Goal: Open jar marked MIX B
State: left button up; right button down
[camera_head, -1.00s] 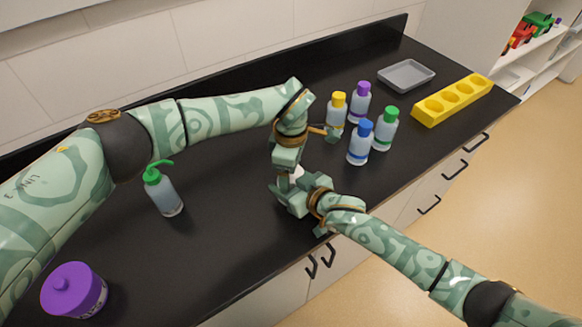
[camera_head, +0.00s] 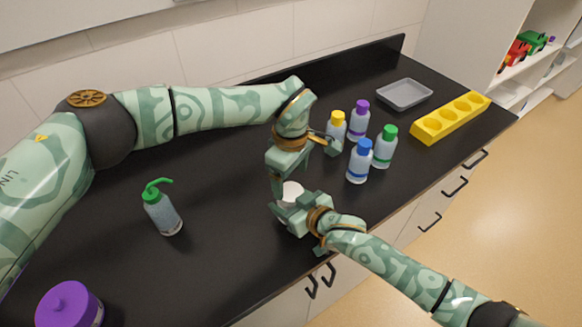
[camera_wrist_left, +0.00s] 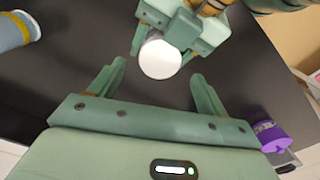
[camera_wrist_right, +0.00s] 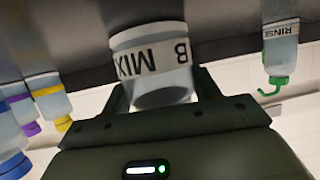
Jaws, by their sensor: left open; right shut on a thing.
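The jar marked MIX B (camera_wrist_right: 152,62) is in the jaws of my right gripper (camera_head: 290,207), its label upside down in the right wrist view. Its round white top (camera_head: 292,190) also shows in the left wrist view (camera_wrist_left: 160,59), and in the right wrist view that end is shaded. My right gripper is shut on the jar's body. My left gripper (camera_wrist_left: 158,73) is open, with its fingers on either side of the white top in its wrist view. In the head view the left hand hangs just above the jar.
Several capped bottles, including a blue-capped one (camera_head: 359,162), stand to the right. Behind them are a grey tray (camera_head: 404,94) and a yellow holed block (camera_head: 451,117). A green-topped rinse bottle (camera_head: 163,211) and a purple-lidded jar (camera_head: 68,304) stand left. The black counter between is clear.

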aim_at(291, 191)
pick_arm(q)
jog(key=shift+f, duration=2.25)
jog(key=c, duration=1.1)
jog(key=n, duration=0.3)
jog(key=o, duration=1.1)
jog(key=shift+r, duration=0.1)
